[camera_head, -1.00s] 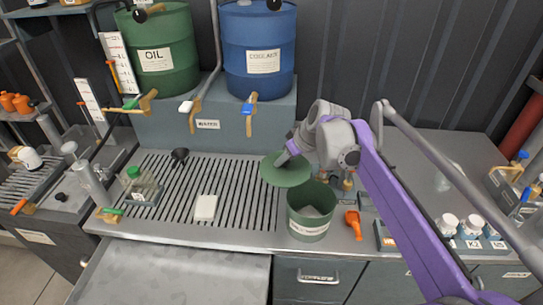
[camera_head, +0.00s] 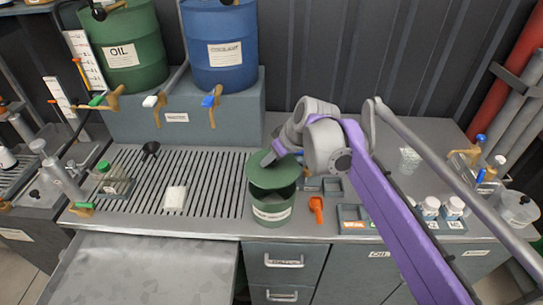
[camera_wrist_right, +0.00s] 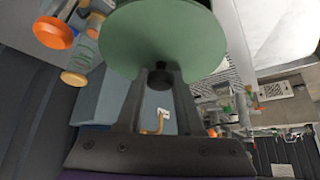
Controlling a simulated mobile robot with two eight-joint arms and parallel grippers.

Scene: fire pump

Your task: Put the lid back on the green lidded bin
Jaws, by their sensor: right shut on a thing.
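The green bin (camera_head: 272,210) stands on the counter just right of the slatted drain grate, with a white label on its front. The green round lid (camera_head: 268,178) is over the bin's mouth, tilted, and a dark gap shows between it and the rim. My right gripper (camera_head: 272,157) is above the lid. In the right wrist view, its two fingers (camera_wrist_right: 160,82) are shut on the dark knob (camera_wrist_right: 160,75) of the lid, and the lid's green disc (camera_wrist_right: 163,35) fills the upper middle. I cannot tell whether the lid touches the rim. My left gripper is not in view.
An orange scoop (camera_head: 317,208) lies right of the bin, near small grey trays (camera_head: 332,186). A white block (camera_head: 175,198) and a green-capped bottle (camera_head: 112,182) sit on the grate (camera_head: 215,190). White-lidded jars (camera_head: 431,207) stand at the right. Oil and coolant drums are behind.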

